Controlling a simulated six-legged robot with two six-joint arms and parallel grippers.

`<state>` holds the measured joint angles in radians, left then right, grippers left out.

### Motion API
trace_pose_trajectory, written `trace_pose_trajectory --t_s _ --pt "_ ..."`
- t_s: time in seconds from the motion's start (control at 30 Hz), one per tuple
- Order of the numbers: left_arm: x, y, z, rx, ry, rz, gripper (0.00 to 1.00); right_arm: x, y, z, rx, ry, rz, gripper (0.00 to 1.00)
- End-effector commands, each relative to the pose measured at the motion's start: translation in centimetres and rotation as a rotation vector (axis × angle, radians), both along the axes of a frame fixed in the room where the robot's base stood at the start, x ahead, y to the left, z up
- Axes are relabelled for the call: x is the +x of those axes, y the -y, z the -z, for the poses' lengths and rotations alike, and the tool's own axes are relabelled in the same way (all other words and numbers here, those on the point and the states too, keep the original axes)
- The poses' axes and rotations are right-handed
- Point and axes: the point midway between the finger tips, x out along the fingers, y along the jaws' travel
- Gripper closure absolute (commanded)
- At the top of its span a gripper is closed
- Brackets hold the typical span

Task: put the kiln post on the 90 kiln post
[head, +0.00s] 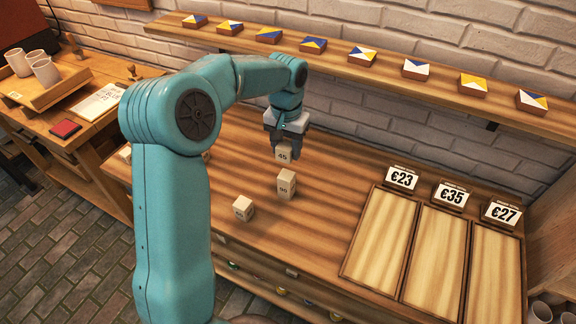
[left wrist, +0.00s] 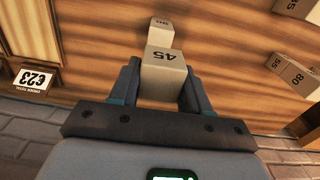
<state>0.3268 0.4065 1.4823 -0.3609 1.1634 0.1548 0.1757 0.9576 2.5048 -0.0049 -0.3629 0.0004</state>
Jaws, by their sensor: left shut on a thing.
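My left gripper (head: 286,147) points down over the table and is shut on a pale kiln post marked 45 (head: 283,154). In the left wrist view the held 45 post (left wrist: 165,75) sits between both fingers. The post that appears to be marked 90 (head: 286,183) stands on the table, nearer the front than the held post in the head view. In the left wrist view a post with a hard-to-read mark (left wrist: 161,32) shows just beyond the held one, partly hidden by it. My right gripper is not in view.
Another post (head: 243,207) stands to the front left. Framed wooden panels (head: 383,232) with price cards lie at the right. A shelf of painted tiles (head: 390,68) runs along the back wall.

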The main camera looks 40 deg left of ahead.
Motion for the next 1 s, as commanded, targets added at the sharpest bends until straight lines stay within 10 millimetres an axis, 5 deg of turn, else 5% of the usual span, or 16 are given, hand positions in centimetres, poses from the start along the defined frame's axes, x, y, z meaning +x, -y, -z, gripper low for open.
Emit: trace_pose_trajectory --t_s 0.43,0.87,0.9,1.0 --pt "0.1 0.3 6.0 -0.001 -0.002 0.001 0.87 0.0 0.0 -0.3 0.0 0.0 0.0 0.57" --pt "0.1 0.3 7.0 0.001 0.002 0.0 0.87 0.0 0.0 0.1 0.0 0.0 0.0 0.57" --pt "0.1 0.3 7.1 0.001 0.002 0.001 0.5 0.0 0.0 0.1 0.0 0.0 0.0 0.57" --pt "0.1 0.3 6.9 0.001 0.002 0.001 0.28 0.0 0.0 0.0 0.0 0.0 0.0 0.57"
